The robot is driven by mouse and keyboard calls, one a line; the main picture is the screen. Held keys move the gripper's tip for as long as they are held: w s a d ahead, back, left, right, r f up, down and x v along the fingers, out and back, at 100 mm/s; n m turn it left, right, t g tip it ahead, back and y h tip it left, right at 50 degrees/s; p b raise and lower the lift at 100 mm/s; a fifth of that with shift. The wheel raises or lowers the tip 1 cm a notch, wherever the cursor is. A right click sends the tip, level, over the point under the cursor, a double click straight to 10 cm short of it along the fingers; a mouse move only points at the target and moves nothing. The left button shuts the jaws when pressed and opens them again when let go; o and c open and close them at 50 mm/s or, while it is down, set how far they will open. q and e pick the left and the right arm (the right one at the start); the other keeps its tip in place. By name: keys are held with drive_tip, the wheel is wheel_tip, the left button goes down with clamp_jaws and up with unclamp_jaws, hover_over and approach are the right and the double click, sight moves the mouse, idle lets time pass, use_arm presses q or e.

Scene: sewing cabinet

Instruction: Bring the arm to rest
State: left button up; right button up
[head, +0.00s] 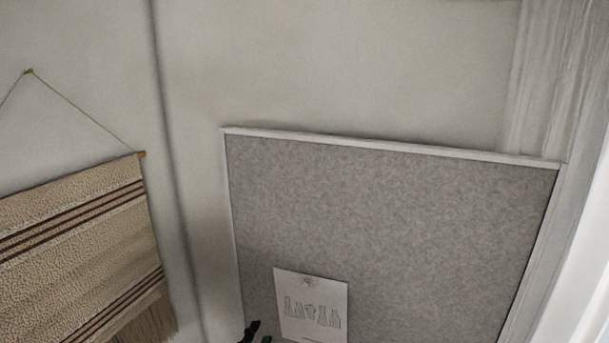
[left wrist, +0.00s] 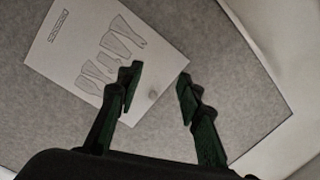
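My left gripper (left wrist: 160,90) shows in the left wrist view with its two dark green fingers apart and nothing between them. It points toward a grey felt pinboard with a white paper sheet on it. In the head view only the dark tips of my left gripper (head: 257,334) show at the bottom edge, just left of the paper sheet (head: 312,305). Most of my left arm is out of view. My right gripper is not in either view.
The grey pinboard (head: 390,220) with a pale frame is in front of a plain wall (head: 330,60). The sheet, with garment drawings, also shows in the left wrist view (left wrist: 75,45). A striped woven hanging (head: 80,255) hangs at the left. Pale curtain-like folds (head: 560,70) are at the right.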

use_arm(q)
drive_tip(key=s+a+f+n+g+y, duration=0.25)
drive_tip(key=s+a+f, duration=0.2)
drive_tip(key=f, duration=0.35)
drive_tip(key=s+a+f+n+g+y, duration=0.1)
drive_tip(key=s+a+f+n+g, duration=0.1)
drive_tip(key=s+a+f+n, duration=0.35)
drive_tip(key=s+a+f+n+g+y, duration=0.1)
drive_tip(key=s+a+f+g, duration=0.2)
drive_tip(key=a+f, duration=0.5)
drive_tip(key=s+a+f+n+g, duration=0.3)
drive_tip(key=s+f, duration=0.3)
drive_tip(key=s, duration=0.5)
drive_tip(key=s+a+f+n+g, duration=0.35)
drive_tip(key=s+f, duration=0.35)
drive_tip(key=s, duration=0.3)
wheel_tip(320, 180, down, 38)
drive_tip(key=s+d+m+g+b, duration=0.1)
drive_tip(key=d+b, duration=0.1)
drive_tip(key=b, duration=0.8)
drive_tip(key=s+f+b, duration=0.5)
drive_tip(key=s+f, duration=0.5)
drive_tip(key=f, duration=0.4)
drive_tip(key=s+f+g+b, duration=0.1)
drive_tip(key=s+f+b, duration=0.3)
drive_tip(key=s+f, duration=0.6)
wheel_tip(320, 180, down, 5)
drive_tip(key=shift+s+d+f+m+g+b, duration=0.15)
drive_tip(key=shift+s+m+g+b, duration=0.15)
drive_tip(key=shift+s+m+b, duration=0.05)
